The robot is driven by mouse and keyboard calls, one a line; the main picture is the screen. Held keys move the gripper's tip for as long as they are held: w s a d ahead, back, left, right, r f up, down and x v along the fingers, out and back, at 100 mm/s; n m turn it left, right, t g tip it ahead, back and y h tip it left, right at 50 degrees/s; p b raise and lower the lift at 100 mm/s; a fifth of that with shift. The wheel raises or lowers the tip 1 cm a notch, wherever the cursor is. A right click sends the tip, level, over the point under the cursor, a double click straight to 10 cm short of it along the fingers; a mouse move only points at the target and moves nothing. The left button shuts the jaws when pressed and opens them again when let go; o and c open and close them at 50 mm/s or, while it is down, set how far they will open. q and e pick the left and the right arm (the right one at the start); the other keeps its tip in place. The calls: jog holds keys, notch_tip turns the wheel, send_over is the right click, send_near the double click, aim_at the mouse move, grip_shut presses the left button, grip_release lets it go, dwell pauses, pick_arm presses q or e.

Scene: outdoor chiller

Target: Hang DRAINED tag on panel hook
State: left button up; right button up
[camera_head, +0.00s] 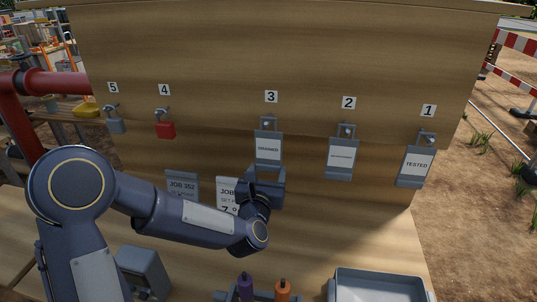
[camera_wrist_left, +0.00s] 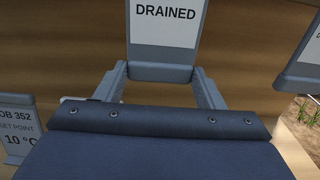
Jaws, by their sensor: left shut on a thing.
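The DRAINED tag (camera_head: 268,150) is a grey-framed tag with a white label, upright against the wooden panel (camera_head: 215,50) under number 3. Its top loop (camera_head: 268,123) lies at the hook place below that number; I cannot tell whether the loop is over the hook. My left gripper (camera_head: 268,174) is shut on the tag's lower end. In the left wrist view the two fingers (camera_wrist_left: 162,82) flank the bottom edge of the DRAINED tag (camera_wrist_left: 165,28). My right gripper is not in view.
A tag (camera_head: 341,157) hangs under number 2 and the TESTED tag (camera_head: 415,166) under number 1. A red padlock (camera_head: 165,130) and a grey padlock (camera_head: 116,126) hang at 4 and 5. A grey tray (camera_head: 380,274) stands at the front right.

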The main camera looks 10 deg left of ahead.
pick_arm(q)
grip_shut()
jog(key=shift+r, duration=0.15)
jog(key=shift+r, duration=0.65)
jog(key=shift+s+b, duration=0.75)
jog(key=shift+s, duration=0.4)
jog(key=s+b, duration=0.1)
jog(key=s, duration=0.2)
jog(key=shift+s+b, duration=0.4)
